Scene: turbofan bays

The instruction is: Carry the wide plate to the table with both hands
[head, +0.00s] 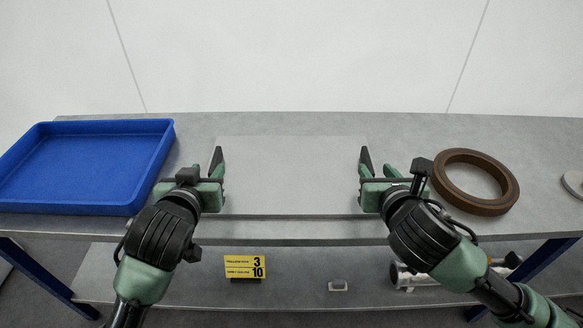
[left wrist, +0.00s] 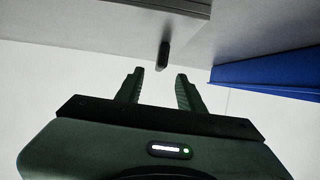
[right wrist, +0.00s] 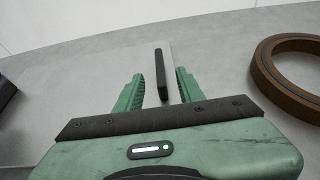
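The wide plate (head: 290,175) is a flat, light grey rectangle lying on a grey bench top. It has a dark upright handle at its left end (head: 217,157) and another at its right end (head: 366,159). My left gripper (head: 207,172) is open at the left handle; in the left wrist view that handle (left wrist: 164,55) stands just beyond the parted fingertips. My right gripper (head: 378,172) is open at the right handle; in the right wrist view the handle (right wrist: 160,72) stands between the parted fingers, with gaps showing. No separate table is identifiable.
The grey bench (head: 400,135) carries a blue tray (head: 85,165) at left and a brown ring (head: 475,182) at right. A pale round part (head: 574,183) sits at the far right edge. A lower shelf holds a yellow label (head: 245,266) and metal parts. A white wall stands behind.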

